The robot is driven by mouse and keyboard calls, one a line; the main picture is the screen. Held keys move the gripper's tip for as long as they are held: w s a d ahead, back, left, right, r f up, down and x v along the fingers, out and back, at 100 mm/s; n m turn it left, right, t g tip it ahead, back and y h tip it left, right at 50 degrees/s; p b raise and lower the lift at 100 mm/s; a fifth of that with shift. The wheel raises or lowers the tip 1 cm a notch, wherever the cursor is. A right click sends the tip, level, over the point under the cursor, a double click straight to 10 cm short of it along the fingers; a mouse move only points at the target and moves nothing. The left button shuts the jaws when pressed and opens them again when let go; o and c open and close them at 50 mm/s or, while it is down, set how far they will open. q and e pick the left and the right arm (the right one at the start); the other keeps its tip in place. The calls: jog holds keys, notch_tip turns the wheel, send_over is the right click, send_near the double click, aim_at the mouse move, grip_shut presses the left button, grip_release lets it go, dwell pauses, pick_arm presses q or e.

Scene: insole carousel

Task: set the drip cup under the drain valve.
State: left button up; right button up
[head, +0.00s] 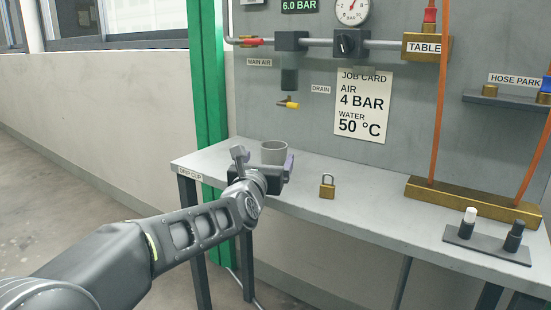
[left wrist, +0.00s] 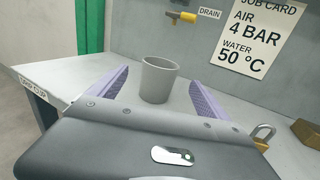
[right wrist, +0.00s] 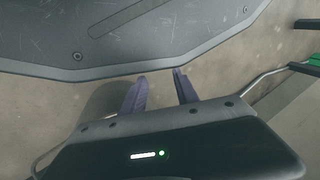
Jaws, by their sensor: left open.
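The grey drip cup (head: 273,152) stands upright on the table near its left end. My left gripper (head: 264,164) is at the cup's near side. In the left wrist view the cup (left wrist: 158,80) shows ahead between the two spread purple fingers (left wrist: 152,92), with gaps on both sides; the gripper is open and empty. The drain valve with its yellow tip (head: 289,104) is on the wall above and slightly right of the cup, beside the DRAIN label (head: 320,90). My right gripper (right wrist: 160,82) shows only in its own wrist view, its fingers a little apart with nothing seen between them.
A brass padlock (head: 327,188) stands on the table (head: 370,205) right of the cup. The table is bare between cup and padlock.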

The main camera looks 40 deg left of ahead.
aim_at(276, 144)
pick_arm(q)
jog(key=shift+x, duration=1.3)
jog(key=shift+w, duration=0.1)
jog(key=p+x, duration=0.1)
jog(key=x, duration=0.4)
jog(key=shift+r, duration=0.1)
jog(key=shift+c, duration=0.3)
jog(key=c, duration=1.5)
notch_tip(276, 144, up, 10)
jog(key=p, duration=0.5)
